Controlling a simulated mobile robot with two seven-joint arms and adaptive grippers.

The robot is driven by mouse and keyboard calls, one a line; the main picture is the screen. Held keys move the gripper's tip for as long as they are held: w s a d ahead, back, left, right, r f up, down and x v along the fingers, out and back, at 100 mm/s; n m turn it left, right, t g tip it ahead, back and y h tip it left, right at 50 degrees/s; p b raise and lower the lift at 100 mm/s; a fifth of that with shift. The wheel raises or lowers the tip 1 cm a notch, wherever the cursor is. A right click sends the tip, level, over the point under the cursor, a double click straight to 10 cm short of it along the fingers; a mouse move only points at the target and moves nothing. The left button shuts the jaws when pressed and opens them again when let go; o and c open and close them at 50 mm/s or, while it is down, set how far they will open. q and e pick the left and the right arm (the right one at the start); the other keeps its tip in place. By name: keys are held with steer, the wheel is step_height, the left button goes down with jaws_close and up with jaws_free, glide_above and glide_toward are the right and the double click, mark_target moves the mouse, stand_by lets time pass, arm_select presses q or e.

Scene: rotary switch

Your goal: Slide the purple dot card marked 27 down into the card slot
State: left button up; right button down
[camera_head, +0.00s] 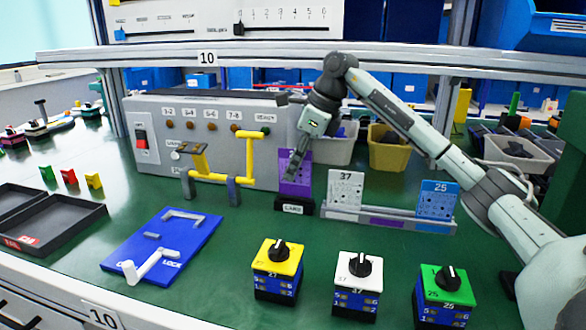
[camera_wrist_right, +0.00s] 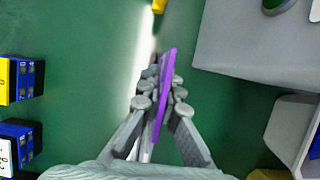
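The purple dot card (camera_head: 295,187) stands upright in the head view, its lower edge at the black card slot (camera_head: 293,208) labelled CARD. I cannot tell whether it sits inside the slot or just in front of or above it. My right gripper (camera_head: 297,165) comes down from above and is shut on the card's upper part. In the right wrist view the gripper (camera_wrist_right: 163,90) has its fingers on both sides of the thin purple card (camera_wrist_right: 168,65), seen edge-on. The number on the card is covered or unreadable. My left gripper is not in view.
A grey rack (camera_head: 380,216) right of the slot holds a white card (camera_head: 346,188) marked 37 and a blue card (camera_head: 437,199) marked 25. A grey control box (camera_head: 225,165) with yellow handles stands left and behind. Three knob blocks, including a white one (camera_head: 358,284), stand in front.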

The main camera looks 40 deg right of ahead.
mark_target(288, 194)
stand_by(0.3)
steer(key=shift+p, duration=0.3)
steer(key=shift+p, duration=0.4)
stand_by(0.8)
steer(key=shift+f+b, duration=1.1)
steer(key=shift+f, duration=0.8)
steer(key=c, duration=1.6)
jaws_free()
steer(key=shift+c, duration=0.2)
steer(key=shift+r, duration=0.1)
steer(key=v, duration=1.2)
steer(key=shift+w, duration=0.1)
